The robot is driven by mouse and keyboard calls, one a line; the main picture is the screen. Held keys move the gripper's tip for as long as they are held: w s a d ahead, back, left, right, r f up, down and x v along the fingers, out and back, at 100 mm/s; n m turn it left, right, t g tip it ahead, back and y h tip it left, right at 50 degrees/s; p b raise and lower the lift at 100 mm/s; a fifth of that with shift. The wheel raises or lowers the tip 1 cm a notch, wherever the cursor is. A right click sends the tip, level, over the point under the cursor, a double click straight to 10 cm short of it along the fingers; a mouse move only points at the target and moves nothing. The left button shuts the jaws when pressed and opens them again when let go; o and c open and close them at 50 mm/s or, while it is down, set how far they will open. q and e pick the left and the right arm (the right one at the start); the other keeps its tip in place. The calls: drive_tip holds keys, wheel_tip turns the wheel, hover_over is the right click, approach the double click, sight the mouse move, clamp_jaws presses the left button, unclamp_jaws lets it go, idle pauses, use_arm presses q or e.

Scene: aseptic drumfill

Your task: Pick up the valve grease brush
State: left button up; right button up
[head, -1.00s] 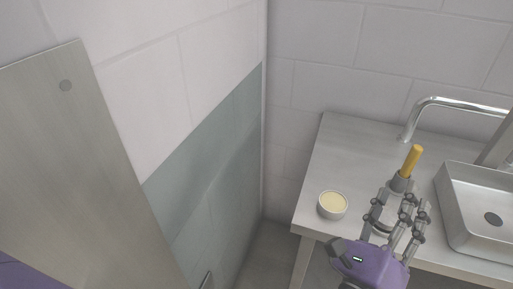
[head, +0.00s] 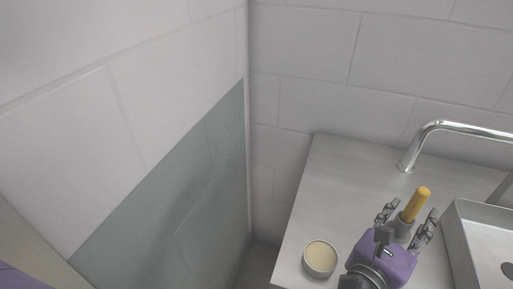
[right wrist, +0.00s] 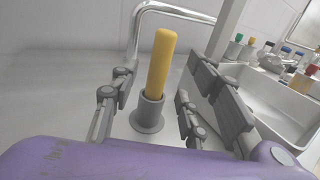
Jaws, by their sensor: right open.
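The valve grease brush (head: 418,203) shows as a yellow-orange handle standing upright, tilted slightly, in a grey holder (head: 403,229) on the steel counter. In the right wrist view the brush handle (right wrist: 160,62) rises from the holder cup (right wrist: 149,113) between my fingers. Its bristle end is hidden in the cup. My right gripper (head: 407,222) is open, with fingers on either side of the brush and visible gaps to the handle; the fingers also show in the right wrist view (right wrist: 163,100). My left gripper is not in view.
A small round dish of pale grease (head: 320,256) sits near the counter's (head: 345,185) left edge. A curved chrome tap (head: 437,127) stands behind, and a steel sink (head: 482,225) lies to the right. Several small capped bottles (right wrist: 250,47) stand beyond the sink. Walls close off the left and back.

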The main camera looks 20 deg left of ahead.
sight(412, 209)
drive_tip(key=p+x, duration=0.1)
drive_tip(key=x, duration=0.4)
drive_tip(key=shift+f, duration=0.15)
clamp_jaws()
